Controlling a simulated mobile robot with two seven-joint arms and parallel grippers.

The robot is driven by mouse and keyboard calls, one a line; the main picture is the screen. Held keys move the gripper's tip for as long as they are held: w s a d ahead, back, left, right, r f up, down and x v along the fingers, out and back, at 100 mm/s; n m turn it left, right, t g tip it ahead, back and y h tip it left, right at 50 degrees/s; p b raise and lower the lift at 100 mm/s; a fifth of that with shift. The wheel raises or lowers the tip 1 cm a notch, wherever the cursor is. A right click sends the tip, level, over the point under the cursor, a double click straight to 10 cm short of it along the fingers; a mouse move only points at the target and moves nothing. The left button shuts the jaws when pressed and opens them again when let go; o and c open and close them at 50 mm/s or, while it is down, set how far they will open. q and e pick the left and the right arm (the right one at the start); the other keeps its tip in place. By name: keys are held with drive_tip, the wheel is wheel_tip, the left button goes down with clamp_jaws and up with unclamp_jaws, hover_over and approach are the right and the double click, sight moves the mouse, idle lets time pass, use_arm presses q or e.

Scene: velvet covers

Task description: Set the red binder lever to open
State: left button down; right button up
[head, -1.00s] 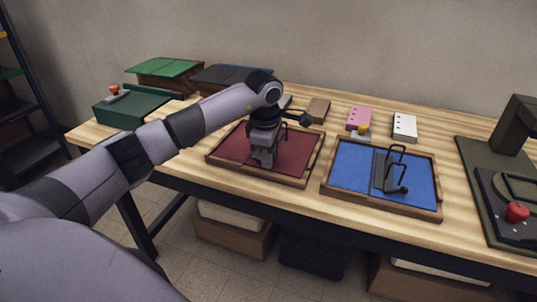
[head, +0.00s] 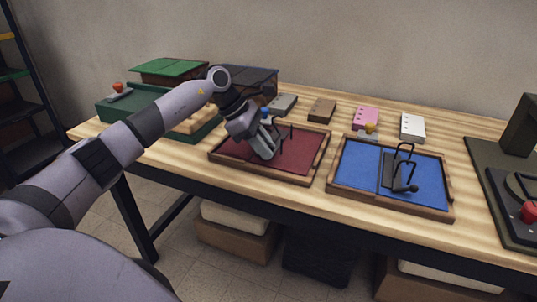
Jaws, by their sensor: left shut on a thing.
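The red binder (head: 303,164) is a wooden-framed tray with a dark red lining, in the middle of the table in the head view. Black rings (head: 284,134) stand at its middle, partly behind my gripper. My left gripper (head: 271,152) reaches in from the left, tilted, with its fingers low over the red lining beside the rings. It is shut on the binder's lever, which the fingers hide. The lever's exact angle cannot be seen. My right gripper is out of view.
A blue binder (head: 363,165) with black rings and a ball-ended lever (head: 408,189) lies to the right. Pink (head: 366,117), white (head: 412,127) and brown (head: 322,110) punched blocks stand behind. Green (head: 125,105) and dark blue boxes are at the back left. A dark machine (head: 510,190) stands far right.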

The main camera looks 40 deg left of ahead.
use_arm(q)
drive_tip(key=shift+a+f+h+b, duration=0.25)
drive_tip(key=shift+a+h+b, duration=0.15)
drive_tip(key=shift+h+b, duration=0.4)
drive_tip(key=shift+s+a+r+t+h+b, duration=0.15)
drive_tip(key=shift+t+h+b, duration=0.1)
drive_tip(key=shift+h+b, duration=0.3)
drive_tip(key=shift+a+f+t+h+b, duration=0.15)
drive_tip(key=shift+t+h+b, duration=0.1)
drive_tip(key=shift+h+b, duration=0.3)
drive_tip(key=shift+a+r, duration=0.1)
drive_tip(key=shift+r, duration=0.1)
drive_tip(key=c, duration=1.1)
unclamp_jaws()
drive_tip(key=shift+v, duration=3.65)
